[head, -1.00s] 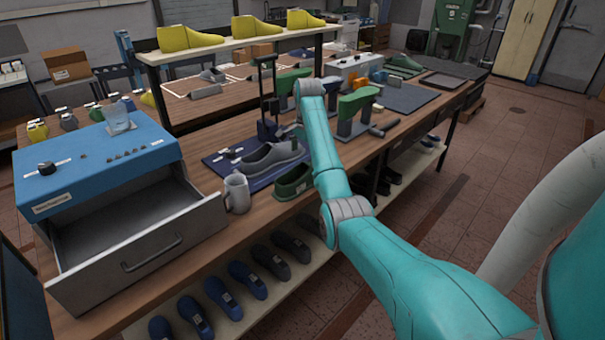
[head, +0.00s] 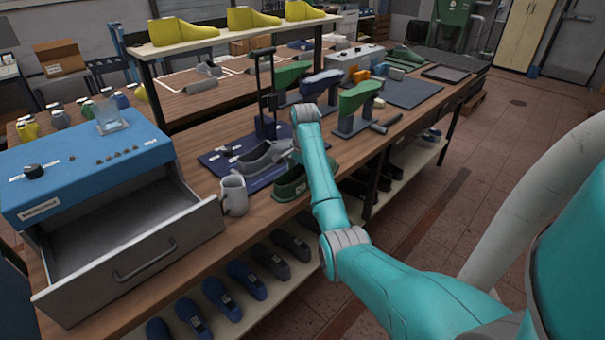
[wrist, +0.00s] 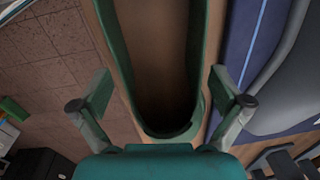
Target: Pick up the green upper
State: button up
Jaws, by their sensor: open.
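The green upper (head: 289,184) lies on the workbench near its front edge, right of the white mug. In the wrist view the green upper (wrist: 198,55) runs up the middle, its rounded end towards me and its hollow inside showing brown. My gripper (wrist: 160,93) is open, with one finger on each side of the upper. Both fingers look apart from its walls, and nothing is held. In the head view my teal arm covers part of the upper and hides most of the gripper.
A grey shoe (head: 262,160) on a dark blue mat (head: 215,160) is close beside the upper. The white mug (head: 234,195) and an open drawer (head: 150,255) are to the left. Green and blue lasts on stands, including a green last (head: 360,97), are behind to the right.

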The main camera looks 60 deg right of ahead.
jog(key=shift+c, duration=0.3)
jog(key=c, duration=1.1)
jog(key=shift+c, duration=0.2)
jog(key=shift+r, duration=0.1)
